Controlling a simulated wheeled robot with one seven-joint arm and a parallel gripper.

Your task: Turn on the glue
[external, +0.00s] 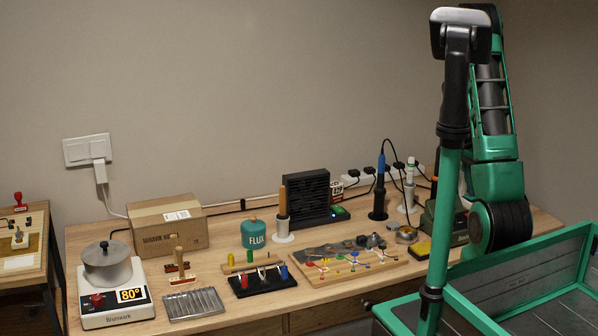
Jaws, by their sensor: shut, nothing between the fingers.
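A white heater (118,309) stands at the front left of the workbench, with a display reading 80° (131,295) and a red knob (97,301) on its front. A lidded metal pot (108,268) with a black lid knob sits on top of it; its contents are hidden. No label in view says glue. My arm (494,165) is at the far right, well away from the heater. My gripper does not show; the arm's end is hidden or out of frame.
A cardboard box (167,225) stands behind the heater. A metal ribbed tray (194,304), a teal FLUX jar (254,233), a black tool rack (262,283) and a wiring board (347,266) lie to its right. A wall switch and plug (87,151) are above the bench.

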